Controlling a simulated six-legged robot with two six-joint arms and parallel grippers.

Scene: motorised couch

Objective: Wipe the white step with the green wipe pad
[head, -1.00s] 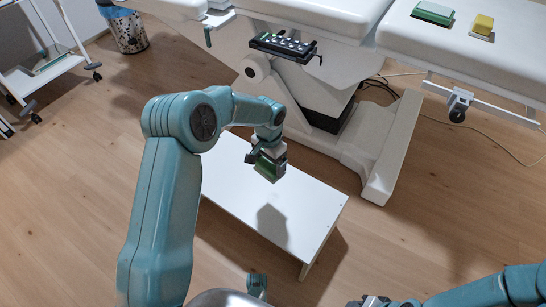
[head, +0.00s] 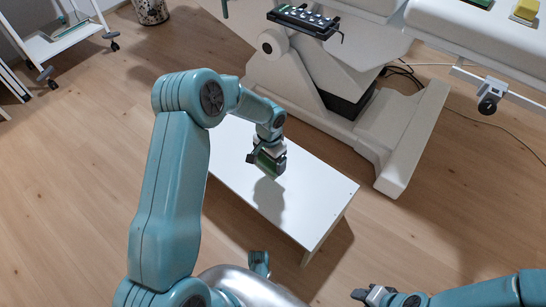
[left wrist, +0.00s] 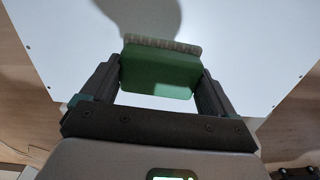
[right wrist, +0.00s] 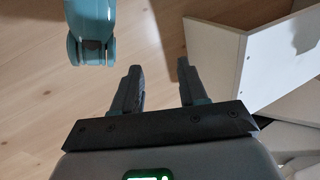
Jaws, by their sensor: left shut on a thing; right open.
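The white step (head: 311,205) is a low bench on the wood floor in the middle of the head view. My left gripper (head: 267,163) is above its top and shut on the green wipe pad (left wrist: 160,70). In the left wrist view the pad sits between the two fingers, with a paler ribbed edge facing the step. The pad's shadow lies on the step, and the pad looks a little above the surface. My right gripper (right wrist: 160,85) is open and empty, in front of the step and to its right. In the right wrist view the step's end (right wrist: 225,60) shows at the right.
The white couch base (head: 400,150) stands behind and to the right of the step. A control panel (head: 303,20) hangs above. A green block and a yellow sponge (head: 525,10) lie on the couch. A white trolley (head: 55,42) stands far left. Open floor lies left.

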